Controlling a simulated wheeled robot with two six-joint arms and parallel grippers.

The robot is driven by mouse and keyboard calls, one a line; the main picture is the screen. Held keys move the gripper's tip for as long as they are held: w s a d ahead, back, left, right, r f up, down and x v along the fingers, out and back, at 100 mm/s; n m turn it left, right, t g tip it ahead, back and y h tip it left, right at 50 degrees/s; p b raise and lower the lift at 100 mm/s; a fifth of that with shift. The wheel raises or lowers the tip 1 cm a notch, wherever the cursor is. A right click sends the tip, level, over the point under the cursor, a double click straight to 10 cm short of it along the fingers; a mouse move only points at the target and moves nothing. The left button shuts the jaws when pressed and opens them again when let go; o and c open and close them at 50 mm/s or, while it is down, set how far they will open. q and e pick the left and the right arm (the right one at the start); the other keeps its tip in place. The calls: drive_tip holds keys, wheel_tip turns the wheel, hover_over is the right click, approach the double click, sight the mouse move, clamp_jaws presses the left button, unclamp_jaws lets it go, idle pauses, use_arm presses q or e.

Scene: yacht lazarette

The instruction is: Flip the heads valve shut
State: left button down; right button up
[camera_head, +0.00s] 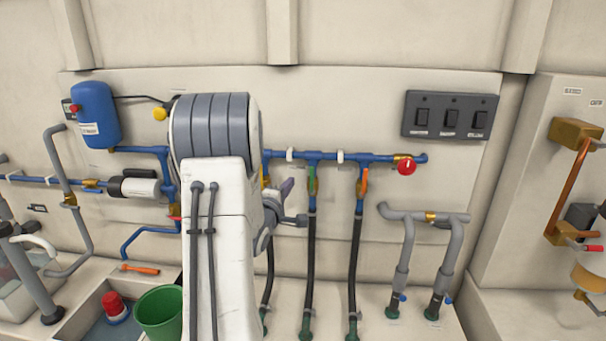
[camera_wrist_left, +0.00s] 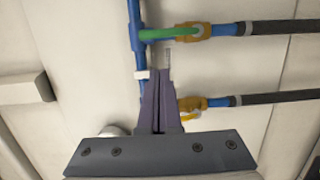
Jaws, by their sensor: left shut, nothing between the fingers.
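A blue manifold pipe (camera_head: 330,156) runs along the wall with valves on its downward branches. One branch has a green lever (camera_head: 311,180), one an orange lever (camera_head: 364,181); both lie roughly along their hoses. A yellow-handled valve (camera_wrist_left: 191,117) is partly hidden by my gripper. I cannot tell which valve is the heads valve. My left gripper (camera_head: 288,186) is shut and empty, its purple fingers just left of the green lever in the head view. In the left wrist view the fingertips (camera_wrist_left: 159,75) point between the green lever (camera_wrist_left: 170,32) and the yellow valve. My right gripper is out of view.
A red knob (camera_head: 407,167) ends the manifold. A switch panel (camera_head: 450,115) is above right, grey pipes (camera_head: 424,218) below it. A blue tank (camera_head: 96,114) and pump (camera_head: 137,187) are at left. A green bucket (camera_head: 160,312) stands below. My left arm hides the middle.

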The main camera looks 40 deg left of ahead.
sight(312, 180)
use_arm(q)
drive_tip(key=w+p, duration=0.1)
drive_tip(key=w, duration=0.1)
drive_tip(key=w+d+p, duration=0.1)
drive_tip(key=w, duration=0.1)
drive_tip(key=shift+w+d, duration=0.2)
drive_tip(key=shift+w, duration=0.1)
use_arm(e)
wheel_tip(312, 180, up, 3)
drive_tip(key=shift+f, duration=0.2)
use_arm(q)
drive_tip(key=shift+w+d+m, duration=0.1)
drive_tip(key=shift+m, duration=0.3)
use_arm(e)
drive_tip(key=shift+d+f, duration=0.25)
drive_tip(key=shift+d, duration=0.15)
use_arm(q)
drive_tip(key=shift+r+b, duration=0.1)
drive_tip(key=shift+b, duration=0.2)
